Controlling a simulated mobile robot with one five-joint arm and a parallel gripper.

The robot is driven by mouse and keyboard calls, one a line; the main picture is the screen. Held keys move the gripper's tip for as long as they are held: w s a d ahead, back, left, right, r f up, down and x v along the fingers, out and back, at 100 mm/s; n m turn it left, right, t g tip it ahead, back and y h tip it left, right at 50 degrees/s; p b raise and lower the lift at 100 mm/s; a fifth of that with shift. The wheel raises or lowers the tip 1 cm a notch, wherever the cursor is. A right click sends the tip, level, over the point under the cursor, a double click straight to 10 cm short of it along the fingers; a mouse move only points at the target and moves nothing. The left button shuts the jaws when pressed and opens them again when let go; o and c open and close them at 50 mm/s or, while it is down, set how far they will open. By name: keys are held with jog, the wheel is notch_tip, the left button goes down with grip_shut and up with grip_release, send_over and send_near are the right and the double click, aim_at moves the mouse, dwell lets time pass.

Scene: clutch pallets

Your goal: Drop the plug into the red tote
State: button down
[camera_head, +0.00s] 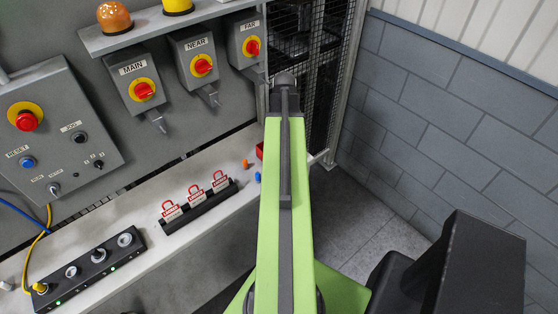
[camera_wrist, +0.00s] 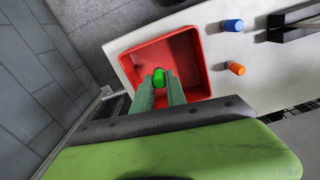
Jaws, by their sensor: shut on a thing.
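In the wrist view, my gripper (camera_wrist: 159,88) is shut on a small green plug (camera_wrist: 158,77). The plug sits between the fingertips and shows over the inside of the red tote (camera_wrist: 194,43). I cannot tell how high above the tote floor the plug is. The tote is open-topped and stands on a white bench top. In the head view only a small corner of the red tote (camera_head: 260,151) shows beside my green arm, which hides the rest. The gripper and plug are hidden in that view.
A rack with several red padlock tags (camera_head: 196,200) and a black socket strip (camera_head: 90,270) are farther along. A mesh fence (camera_head: 335,70) stands behind.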

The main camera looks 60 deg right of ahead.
jog(key=shift+f, duration=0.6)
jog(key=shift+r, duration=0.15)
jog(key=c, duration=1.3)
grip_release()
notch_tip(320, 180, up, 18)
jog(key=p, duration=1.7)
jog(key=shift+f, duration=0.25)
jog(key=shift+f, duration=0.1)
